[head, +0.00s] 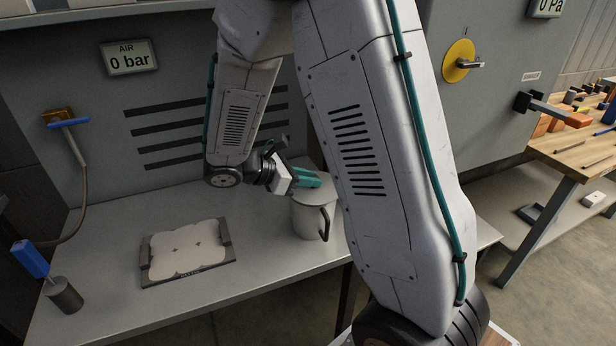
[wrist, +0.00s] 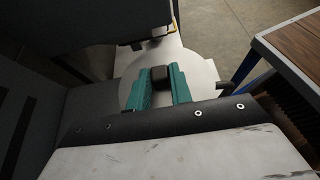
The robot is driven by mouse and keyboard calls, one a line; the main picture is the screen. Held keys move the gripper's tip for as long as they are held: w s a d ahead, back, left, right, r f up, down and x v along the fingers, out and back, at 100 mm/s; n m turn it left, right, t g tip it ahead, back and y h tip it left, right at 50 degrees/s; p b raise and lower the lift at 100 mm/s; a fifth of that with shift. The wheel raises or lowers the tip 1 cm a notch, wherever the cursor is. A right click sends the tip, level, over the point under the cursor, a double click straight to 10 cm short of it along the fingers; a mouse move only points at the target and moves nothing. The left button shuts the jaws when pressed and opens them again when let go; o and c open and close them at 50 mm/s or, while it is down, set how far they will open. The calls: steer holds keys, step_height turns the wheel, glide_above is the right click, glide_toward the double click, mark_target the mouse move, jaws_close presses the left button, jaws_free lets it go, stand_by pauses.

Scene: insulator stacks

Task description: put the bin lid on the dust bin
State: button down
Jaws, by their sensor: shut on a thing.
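The dust bin (head: 308,220) is a grey cylinder with a dark side handle, standing upright near the bench's right part. My gripper (head: 308,178) is over the bin's top, its teal fingers partly hidden behind my arm. In the wrist view my gripper (wrist: 160,88) is shut on the black knob of the bin lid (wrist: 198,68), a pale round disc. The lid (head: 322,190) lies at the bin's top in the head view. I cannot tell whether it rests on the rim or is just above it. The bin's dark handle (wrist: 223,85) shows beside the lid.
A dark-framed tray with a pale plate (head: 188,250) lies on the grey bench (head: 100,225). A blue-handled tool in a dark cup (head: 64,294) stands at the left. A grey panel is behind, and a wooden workbench (head: 580,150) with tools is at the right.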

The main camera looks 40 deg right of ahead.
steer(key=c, duration=0.7)
jaws_free()
step_height(320, 180, up, 7)
stand_by(0.8)
stand_by(0.5)
